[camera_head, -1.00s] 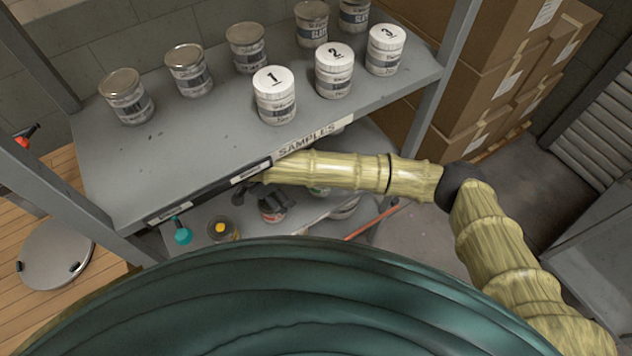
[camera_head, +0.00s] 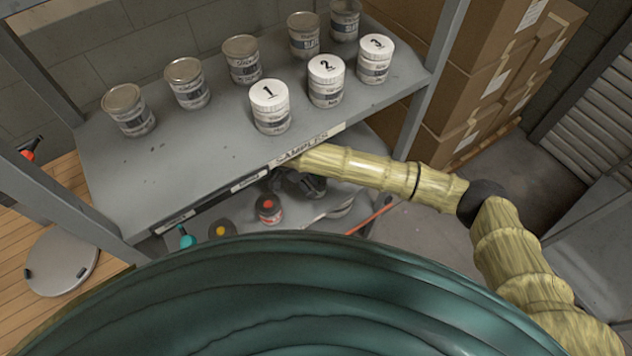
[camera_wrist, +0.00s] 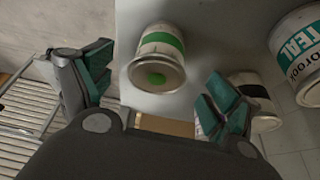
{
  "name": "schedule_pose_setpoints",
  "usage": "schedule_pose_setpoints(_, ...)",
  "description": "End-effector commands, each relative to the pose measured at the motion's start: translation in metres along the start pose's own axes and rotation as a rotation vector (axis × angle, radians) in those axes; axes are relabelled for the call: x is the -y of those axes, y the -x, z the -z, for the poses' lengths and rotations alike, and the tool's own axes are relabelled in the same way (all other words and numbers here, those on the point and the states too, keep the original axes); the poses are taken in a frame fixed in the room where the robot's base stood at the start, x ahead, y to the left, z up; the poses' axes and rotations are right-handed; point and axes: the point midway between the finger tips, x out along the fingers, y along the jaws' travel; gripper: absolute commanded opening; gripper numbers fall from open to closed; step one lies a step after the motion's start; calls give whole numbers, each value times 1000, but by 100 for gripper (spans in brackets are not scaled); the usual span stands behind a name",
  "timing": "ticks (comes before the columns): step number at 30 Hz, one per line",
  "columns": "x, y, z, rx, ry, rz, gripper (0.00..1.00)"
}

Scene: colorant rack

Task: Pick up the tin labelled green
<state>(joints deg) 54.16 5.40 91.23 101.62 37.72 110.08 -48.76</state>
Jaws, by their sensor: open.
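The tin with a green band and a green dot on its end (camera_wrist: 160,52) is in the upper middle of the wrist view. It stands on the grey lower shelf and appears tilted in the picture. My gripper (camera_wrist: 158,76) is open, with one teal-padded finger on each side of the tin in the picture. I see no finger contact, and the gap to the tin is hard to judge. In the head view my gripper (camera_head: 305,184) is under the upper shelf's front edge, partly hidden by that shelf and my forearm.
A large teal-labelled tin (camera_wrist: 296,52) stands at right in the wrist view; another tin (camera_wrist: 256,92) is partly behind the right finger. Red-topped (camera_head: 268,208) and yellow-topped (camera_head: 222,230) tins are on the lower shelf. The upper shelf (camera_head: 185,150) holds several tins, three numbered.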

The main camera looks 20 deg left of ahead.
Motion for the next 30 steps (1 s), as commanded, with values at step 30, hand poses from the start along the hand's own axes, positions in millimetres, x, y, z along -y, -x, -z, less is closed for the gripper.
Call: schedule_pose_setpoints(30,0,-54,10,0,0,-1,64)
